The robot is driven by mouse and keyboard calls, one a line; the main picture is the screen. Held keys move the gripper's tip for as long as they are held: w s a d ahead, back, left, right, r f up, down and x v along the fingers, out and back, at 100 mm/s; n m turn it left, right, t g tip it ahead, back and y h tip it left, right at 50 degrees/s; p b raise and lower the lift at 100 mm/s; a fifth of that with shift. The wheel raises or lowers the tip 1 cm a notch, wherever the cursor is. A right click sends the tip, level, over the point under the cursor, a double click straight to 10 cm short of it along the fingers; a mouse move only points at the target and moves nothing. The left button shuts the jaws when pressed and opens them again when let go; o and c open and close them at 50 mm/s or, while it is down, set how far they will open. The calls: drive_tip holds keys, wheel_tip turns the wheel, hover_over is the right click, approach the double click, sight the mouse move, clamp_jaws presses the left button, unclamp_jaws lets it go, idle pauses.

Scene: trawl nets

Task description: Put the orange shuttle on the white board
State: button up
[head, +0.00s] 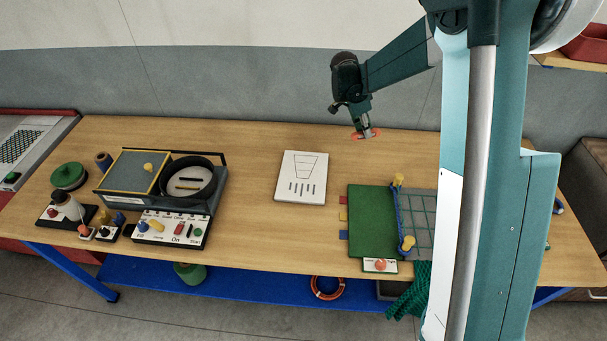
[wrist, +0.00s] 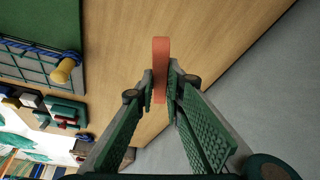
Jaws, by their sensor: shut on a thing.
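The orange shuttle (wrist: 160,60) is held between the fingertips of my gripper (wrist: 160,90) in the wrist view. In the head view the orange shuttle (head: 359,135) shows at the tip of my gripper (head: 367,130), over the back of the table, right of the white board. The white board (head: 301,193) lies flat near the middle of the table, with a net outline and several short dark marks on it. Its surface is bare of other objects.
A green board (head: 368,230) with a net and yellow pegs lies right of the white board. A device with a black ring (head: 190,181) and a switch panel stands to the left. The table (head: 250,150) is clear behind the white board.

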drive_tip(key=s+a+n, duration=0.1)
drive_tip(key=s+a, duration=0.3)
drive_tip(key=a, duration=0.3)
drive_tip(key=s+a+n+t, duration=0.1)
drive_tip(key=s+a, duration=0.3)
drive_tip(key=a, duration=0.4)
drive_tip(key=s+a+r+n+y, duration=0.1)
drive_tip(key=s+a+n, duration=0.1)
drive_tip(key=s+a, duration=0.3)
drive_tip(key=a+p, duration=0.1)
drive_tip(key=a, duration=0.1)
drive_tip(key=shift+a+n+t, duration=0.3)
drive_tip(key=shift+a+n, duration=0.05)
drive_tip(key=shift+n, duration=0.05)
drive_tip(key=shift+w, duration=0.1)
hover_over(305, 173)
drive_tip(key=s+a, duration=0.1)
drive_tip(key=shift+s+f, duration=0.1)
drive_tip(key=shift+f, duration=3.05)
drive_tip(key=shift+f+b, duration=0.3)
drive_tip(key=shift+f, duration=1.55)
drive_tip(key=shift+f, duration=0.15)
